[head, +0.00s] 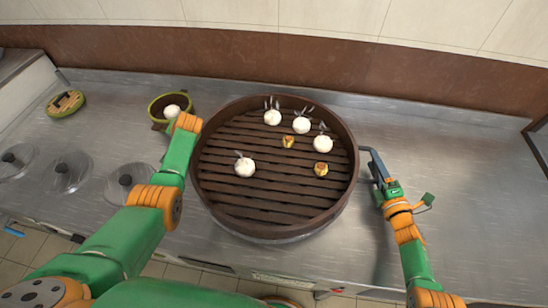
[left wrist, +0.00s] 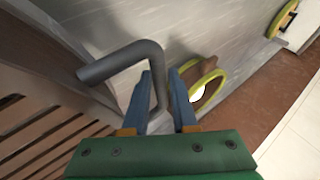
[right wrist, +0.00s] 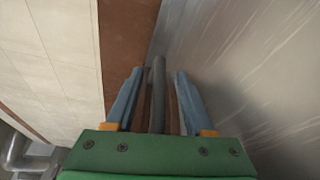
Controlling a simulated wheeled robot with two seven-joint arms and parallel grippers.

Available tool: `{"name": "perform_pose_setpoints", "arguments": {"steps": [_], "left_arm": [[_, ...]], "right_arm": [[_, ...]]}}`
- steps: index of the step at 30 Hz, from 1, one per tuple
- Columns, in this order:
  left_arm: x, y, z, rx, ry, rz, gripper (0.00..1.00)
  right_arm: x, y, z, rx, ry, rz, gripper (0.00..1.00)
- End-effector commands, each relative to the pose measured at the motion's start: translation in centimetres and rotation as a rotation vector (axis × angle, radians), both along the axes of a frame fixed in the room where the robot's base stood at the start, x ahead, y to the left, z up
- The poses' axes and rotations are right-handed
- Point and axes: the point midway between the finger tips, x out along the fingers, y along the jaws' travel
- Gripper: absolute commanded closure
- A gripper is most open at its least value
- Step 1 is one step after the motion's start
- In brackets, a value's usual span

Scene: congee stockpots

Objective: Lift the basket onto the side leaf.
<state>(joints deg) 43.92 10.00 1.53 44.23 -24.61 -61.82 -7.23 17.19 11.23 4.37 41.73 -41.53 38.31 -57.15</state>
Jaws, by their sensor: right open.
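The basket (head: 205,205) is a large round brown steamer with a slatted floor, level over a metal rim. It holds several white buns with ear shapes and two small yellow pieces. My right gripper (head: 382,180) is at its right handle (head: 372,158); the handle bar also shows between the open fingers in the right wrist view (right wrist: 158,95). My left gripper is hidden by my arm in the head view. In the left wrist view, its open fingers (left wrist: 163,78) stand on either side of the bent grey left handle (left wrist: 118,60). I cannot tell which surface is the side leaf.
A green-rimmed bowl (head: 157,103) with a white bun stands just left of the basket. Several clear lids (head: 68,172) lie on the left counter, with a round green-and-yellow item (head: 65,103) behind. The counter right of the basket (head: 450,150) is clear. A wall runs behind.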

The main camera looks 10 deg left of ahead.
Motion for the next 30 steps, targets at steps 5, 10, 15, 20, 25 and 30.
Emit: {"name": "perform_pose_setpoints", "arguments": {"steps": [5, 10, 15, 20, 25, 30], "left_arm": [[0.0, 0.01, 0.01, 0.0, 0.0, 0.0, 0.74], [-0.01, 0.0, 0.0, 0.0, 0.0, 0.0, 1.0], [-0.01, -0.01, 0.0, 0.0, 0.0, 0.0, 1.0], [-0.02, -0.01, 0.0, 0.0, 0.001, 0.001, 1.0], [-0.03, -0.01, -0.01, 0.0, 0.001, 0.001, 1.0], [-0.04, -0.01, -0.02, 0.0, 0.001, 0.001, 1.0]], "right_arm": [[-0.01, -0.01, 0.0, 0.0, 0.0, 0.0, 0.47], [-0.02, -0.01, 0.01, 0.0, 0.0, 0.0, 0.9], [-0.01, -0.02, 0.0, 0.0, 0.0, -0.001, 1.0], [-0.02, -0.03, 0.0, 0.0, 0.0, -0.001, 1.0], [-0.02, -0.03, -0.01, 0.0, 0.0, -0.001, 1.0], [-0.03, -0.03, -0.01, 0.0, 0.0, -0.001, 1.0]]}}
